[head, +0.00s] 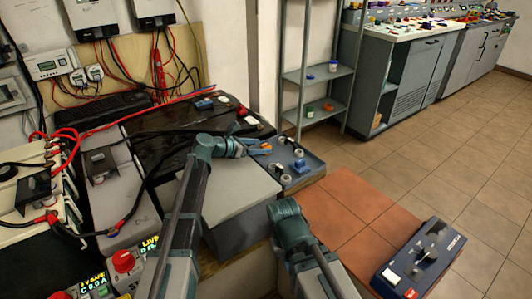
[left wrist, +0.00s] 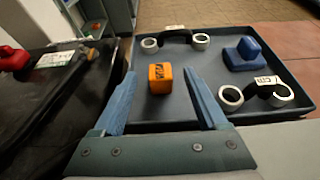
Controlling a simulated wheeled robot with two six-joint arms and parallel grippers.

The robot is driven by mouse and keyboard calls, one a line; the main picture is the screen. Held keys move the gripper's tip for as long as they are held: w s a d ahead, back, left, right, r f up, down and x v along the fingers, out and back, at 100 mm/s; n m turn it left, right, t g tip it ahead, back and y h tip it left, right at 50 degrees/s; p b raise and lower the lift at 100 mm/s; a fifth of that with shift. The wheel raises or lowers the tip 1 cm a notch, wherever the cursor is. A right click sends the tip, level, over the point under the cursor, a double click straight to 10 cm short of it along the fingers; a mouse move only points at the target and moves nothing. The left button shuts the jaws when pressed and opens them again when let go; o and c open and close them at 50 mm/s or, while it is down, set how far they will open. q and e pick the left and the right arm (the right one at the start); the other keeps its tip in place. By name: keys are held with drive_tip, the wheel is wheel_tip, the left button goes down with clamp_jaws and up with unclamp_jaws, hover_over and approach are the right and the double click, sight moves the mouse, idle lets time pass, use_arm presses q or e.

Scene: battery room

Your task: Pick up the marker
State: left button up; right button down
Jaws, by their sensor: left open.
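I cannot make out a pen-like marker in either view. A small orange block (left wrist: 160,78) with dark lettering sits on the blue-grey tray (left wrist: 290,70); it also shows small in the head view (head: 266,147). My left gripper (left wrist: 160,90) is open, its two blue fingers reaching over the tray's near side, one on each side of the block in the picture. I cannot tell whether either finger touches it. Nothing is held. My right arm shows at the bottom of the head view, but its gripper does not.
The tray also holds a blue knobbed piece (left wrist: 243,55) and two black pieces with white rings (left wrist: 257,92) (left wrist: 176,39). A black-topped battery (head: 165,130) stands left of the tray. A grey box (head: 235,190) stands in front.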

use_arm(q)
drive_tip(key=shift+w+d+f, duration=0.2)
drive_tip(key=shift+w+d, duration=0.05)
clamp_jaws()
drive_tip(key=shift+r, duration=0.2)
idle(0.3)
wheel_tip(320, 180, up, 3)
drive_tip(key=p, duration=0.3)
drive_tip(key=shift+f, duration=0.1)
drive_tip(key=shift+r+p, duration=0.45)
drive_tip(key=shift+p, duration=0.1)
drive_tip(key=s, duration=0.5)
drive_tip(key=s+a, duration=0.1)
drive_tip(key=s, duration=0.4)
drive_tip(key=s+a+r+p, duration=0.1)
drive_tip(key=s, duration=0.5)
drive_tip(key=shift+a, duration=0.25)
